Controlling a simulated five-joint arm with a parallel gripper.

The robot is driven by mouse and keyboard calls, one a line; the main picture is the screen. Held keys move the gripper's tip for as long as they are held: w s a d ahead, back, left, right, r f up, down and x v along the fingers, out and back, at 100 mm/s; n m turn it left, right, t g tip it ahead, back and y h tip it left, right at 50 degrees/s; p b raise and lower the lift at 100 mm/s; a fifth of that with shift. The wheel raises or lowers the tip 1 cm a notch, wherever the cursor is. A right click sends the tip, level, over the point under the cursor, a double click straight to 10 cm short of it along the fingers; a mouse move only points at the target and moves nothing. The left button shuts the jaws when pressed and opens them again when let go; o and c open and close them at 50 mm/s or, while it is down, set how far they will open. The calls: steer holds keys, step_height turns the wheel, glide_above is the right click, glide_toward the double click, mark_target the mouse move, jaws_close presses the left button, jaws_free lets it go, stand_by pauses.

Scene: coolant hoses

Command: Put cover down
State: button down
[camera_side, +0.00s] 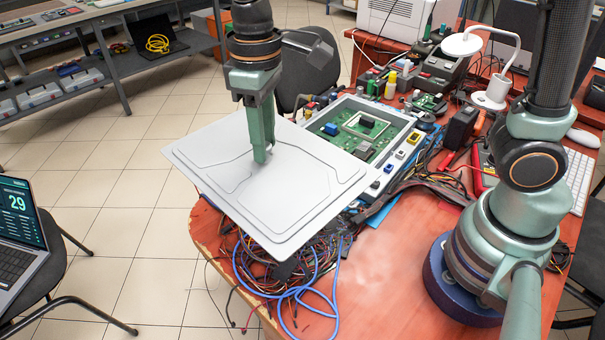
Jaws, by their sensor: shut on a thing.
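The cover (300,197) is a flat, light grey square plate with raised ridges, near the middle of the side view. My gripper (261,158) points down at the middle of the cover, with its fingers closed together on it; the exact grip point is hidden. The cover is roughly level and appears to be above the front left of the table, over a tangle of wires (283,283). Its left part reaches past the table edge. It hides part of an open white case (402,118) with a green circuit board behind it.
The red-orange table (385,285) has bare room right of the wires. A blue hose (333,300) loops near its front edge. Behind are a white desk lamp (493,90), small parts and cables. A laptop (22,235) stands at the far left.

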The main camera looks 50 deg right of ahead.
step_height(320, 180, down, 19)
steer(key=shift+r, duration=0.1)
stand_by(0.3)
steer(key=shift+f, duration=0.2)
steer(key=c, duration=0.6)
jaws_free()
